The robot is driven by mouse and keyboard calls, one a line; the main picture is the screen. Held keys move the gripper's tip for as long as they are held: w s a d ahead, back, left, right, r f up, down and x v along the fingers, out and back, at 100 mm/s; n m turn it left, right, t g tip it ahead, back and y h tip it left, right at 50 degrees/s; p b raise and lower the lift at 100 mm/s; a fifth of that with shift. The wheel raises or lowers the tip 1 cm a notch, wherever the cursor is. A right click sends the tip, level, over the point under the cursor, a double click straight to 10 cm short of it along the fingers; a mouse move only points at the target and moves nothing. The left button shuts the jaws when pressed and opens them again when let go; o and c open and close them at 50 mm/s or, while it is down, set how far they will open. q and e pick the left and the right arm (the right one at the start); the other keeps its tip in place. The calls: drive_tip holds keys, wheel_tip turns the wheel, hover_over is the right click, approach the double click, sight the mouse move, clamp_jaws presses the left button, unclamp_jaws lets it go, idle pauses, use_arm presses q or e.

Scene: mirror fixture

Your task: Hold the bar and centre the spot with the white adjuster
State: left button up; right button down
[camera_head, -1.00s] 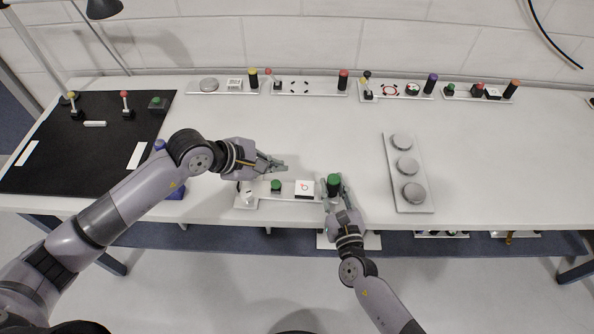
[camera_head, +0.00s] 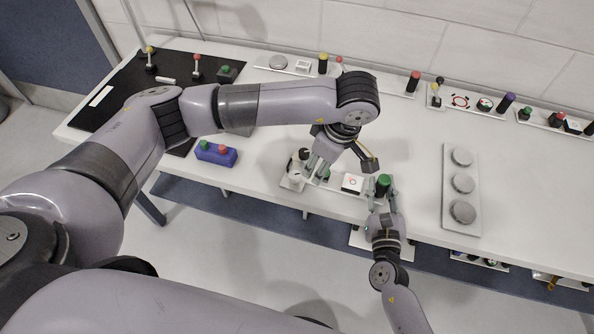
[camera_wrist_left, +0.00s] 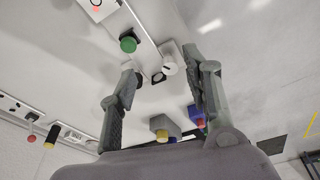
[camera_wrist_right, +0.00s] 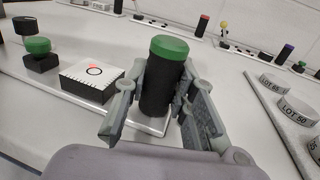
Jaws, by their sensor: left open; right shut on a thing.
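The bar (camera_head: 383,185), black with a green top, stands upright at the right end of the fixture's white plate. My right gripper (camera_head: 381,204) is shut around it, as the right wrist view shows of the bar (camera_wrist_right: 163,88). The white box (camera_head: 352,183) beside it bears a black ring and a red spot; in the right wrist view the spot (camera_wrist_right: 92,67) lies near the ring's upper part. The white adjuster (camera_wrist_left: 168,66) is at the plate's left end, close to a black part. My left gripper (camera_wrist_left: 162,62) is open, its fingers either side of the adjuster's area; contact is unclear.
A green button (camera_wrist_left: 128,45) stands between adjuster and box. A blue box (camera_head: 216,154) with buttons sits left of the fixture. A plate of grey discs (camera_head: 462,185) lies right. Other fixtures line the back; the table between is clear.

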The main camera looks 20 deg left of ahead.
sight(295, 174)
use_arm(q)
drive_tip(key=a+f, duration=0.2)
drive_tip(key=f, duration=0.1)
drive_tip(key=w+a+f+y, duration=0.1)
drive_tip(key=a+f, duration=0.1)
drive_tip(key=f, duration=0.1)
drive_tip(key=a+f+y, duration=0.1)
drive_tip(key=a+f, duration=0.1)
drive_tip(key=f, duration=0.1)
drive_tip(key=shift+w+a, duration=0.2)
clamp_jaws()
idle(0.7)
